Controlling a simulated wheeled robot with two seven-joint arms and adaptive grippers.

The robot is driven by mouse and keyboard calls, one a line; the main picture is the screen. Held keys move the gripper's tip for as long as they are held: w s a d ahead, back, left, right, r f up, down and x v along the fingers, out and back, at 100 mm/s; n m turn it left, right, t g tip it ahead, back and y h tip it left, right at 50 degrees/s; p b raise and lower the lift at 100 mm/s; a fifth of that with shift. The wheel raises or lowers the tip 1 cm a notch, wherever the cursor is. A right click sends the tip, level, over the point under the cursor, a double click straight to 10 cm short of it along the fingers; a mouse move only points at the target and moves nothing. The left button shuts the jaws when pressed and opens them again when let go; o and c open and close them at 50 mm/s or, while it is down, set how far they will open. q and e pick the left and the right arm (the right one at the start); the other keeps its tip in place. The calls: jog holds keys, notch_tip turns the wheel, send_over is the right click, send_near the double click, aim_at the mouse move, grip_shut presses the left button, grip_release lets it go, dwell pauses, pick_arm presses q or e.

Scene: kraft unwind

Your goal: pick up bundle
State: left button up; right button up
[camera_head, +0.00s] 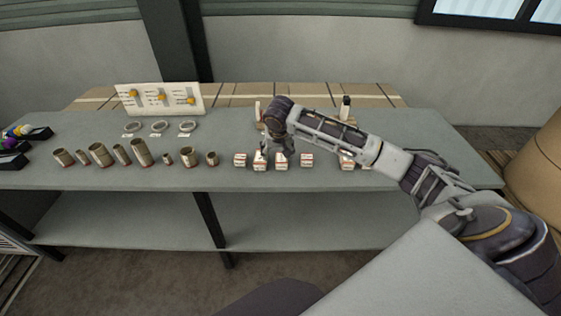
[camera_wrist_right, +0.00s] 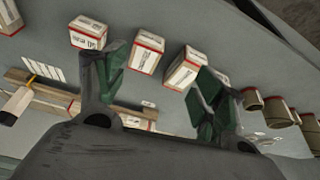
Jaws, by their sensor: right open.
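Several small pale bundles with red edges stand in a row along the front of the grey table, among them one at the left (camera_head: 240,160) and one further right (camera_head: 307,161). My right gripper (camera_head: 271,148) is over this row, pointing down, and partly hides the bundles beneath it. In the right wrist view its two green-padded fingers (camera_wrist_right: 161,72) are spread and empty. One bundle (camera_wrist_right: 147,54) shows between the fingers, and another (camera_wrist_right: 184,69) is close to the right finger. Whether a finger touches one, I cannot tell. My left gripper is out of view.
Several brown cardboard tubes (camera_head: 97,155) stand left of the bundles. A dark bottle-like item (camera_head: 345,108) stands at the back right.

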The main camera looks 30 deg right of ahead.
aim_at(281, 157)
jog(key=shift+m, duration=0.7)
jog(key=d+r, duration=0.3)
jog(key=shift+w, duration=0.4)
jog(key=shift+f, duration=0.1)
jog(key=shift+x, duration=4.2)
jog(key=shift+d, duration=0.1)
jog(key=shift+a+p+x, duration=0.2)
jog(key=shift+p+x, duration=0.2)
jog(key=shift+x, duration=2.2)
jog(key=c, duration=1.1)
